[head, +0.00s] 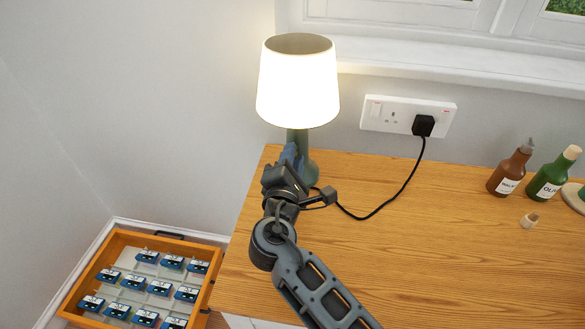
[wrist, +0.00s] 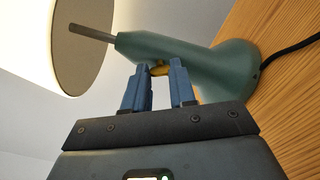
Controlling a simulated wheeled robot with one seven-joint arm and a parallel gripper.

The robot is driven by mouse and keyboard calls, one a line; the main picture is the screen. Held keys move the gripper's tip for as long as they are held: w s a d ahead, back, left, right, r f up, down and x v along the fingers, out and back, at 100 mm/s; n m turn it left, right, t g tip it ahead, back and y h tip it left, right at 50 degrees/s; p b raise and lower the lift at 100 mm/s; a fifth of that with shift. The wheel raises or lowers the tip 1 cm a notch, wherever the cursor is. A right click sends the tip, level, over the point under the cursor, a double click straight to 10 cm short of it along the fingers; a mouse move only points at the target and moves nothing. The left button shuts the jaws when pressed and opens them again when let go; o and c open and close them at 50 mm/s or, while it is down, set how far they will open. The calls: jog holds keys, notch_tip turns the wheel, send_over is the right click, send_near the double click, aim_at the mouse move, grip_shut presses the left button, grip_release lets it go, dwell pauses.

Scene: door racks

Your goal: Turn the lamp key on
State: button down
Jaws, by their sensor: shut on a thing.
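The lamp has a white shade (head: 298,85) that glows brightly in the head view, and a green base (head: 312,172) on the wooden table. In the wrist view the green lamp body (wrist: 190,57) lies sideways across the picture, with the shade (wrist: 70,40) at upper left.
A black cord (head: 390,200) runs from the lamp over the table to a plug (head: 423,126) in the wall socket (head: 380,112). Brown (head: 508,172) and green (head: 552,175) bottles stand at the right. An orange-framed rack (head: 70,305) of blue items lies at lower left. The middle tabletop is mostly clear.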

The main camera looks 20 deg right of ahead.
jog(key=shift+f+m+b, duration=0.1)
jog(key=shift+m+b, duration=2.55)
jog(key=shift+m, duration=0.25)
jog(key=c, duration=0.9)
grip_release()
jog(key=shift+v, duration=3.9)
